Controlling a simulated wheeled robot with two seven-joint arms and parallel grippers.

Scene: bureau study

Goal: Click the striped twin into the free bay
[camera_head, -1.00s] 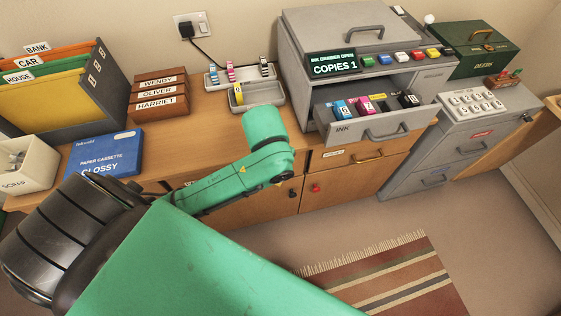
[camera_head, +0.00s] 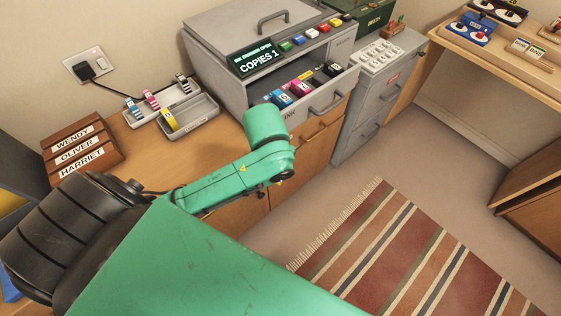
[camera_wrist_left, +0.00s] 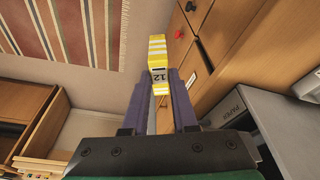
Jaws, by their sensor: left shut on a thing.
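In the head view my green arm hides that gripper and the cartridge. The ink drawer (camera_head: 327,97) of the grey copier is pulled open. It holds a blue cartridge (camera_head: 281,99), a magenta one (camera_head: 300,88) and a black one (camera_head: 332,69), with a gap between magenta and black. Striped cartridges and a yellow one (camera_head: 168,120) sit in the grey trays (camera_head: 198,113). My right gripper is not in view.
The copier (camera_head: 215,70) reads "INK DRAWER OPEN, COPIES 1". A grey cabinet (camera_head: 357,120) with a keypad stands to its right. Wooden name blocks (camera_head: 80,150) lie at the left. A striped rug (camera_head: 400,255) covers clear floor. Another desk (camera_head: 500,60) stands at upper right.

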